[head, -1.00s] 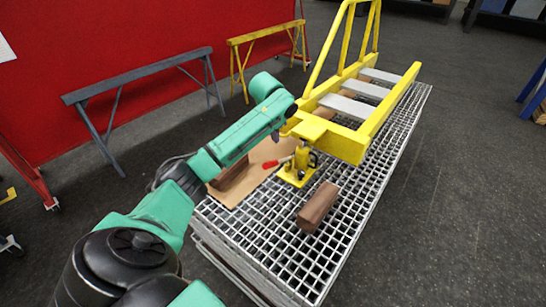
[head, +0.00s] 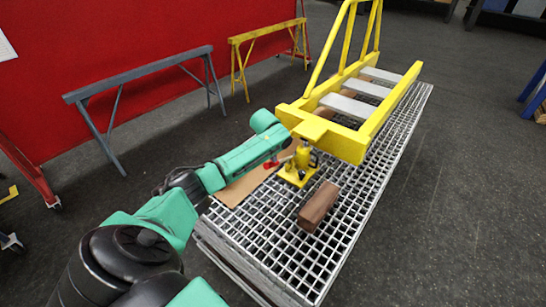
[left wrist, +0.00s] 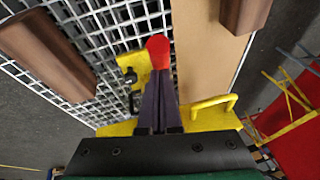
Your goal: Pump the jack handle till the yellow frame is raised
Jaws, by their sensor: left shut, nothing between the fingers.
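The yellow frame (head: 347,145) lies along the metal grating, with its near end over the yellow jack (head: 299,170). The jack stands upright on the grating; whether its top touches the frame I cannot tell. Its red-tipped handle (head: 269,165) sticks out to the left, and the red tip (left wrist: 158,50) also shows in the left wrist view. My left gripper (head: 283,157) is at the handle, left of the jack. In the left wrist view its dark fingers (left wrist: 159,98) are shut together, with the red tip just beyond their ends; contact is unclear. My right gripper is not in view.
A brown block (head: 318,206) lies on the grating (head: 285,255) right of the jack. A cardboard sheet (head: 240,187) lies under my left arm. Another brown block (left wrist: 245,12) shows in the left wrist view. Grey and yellow trestles stand by the red wall.

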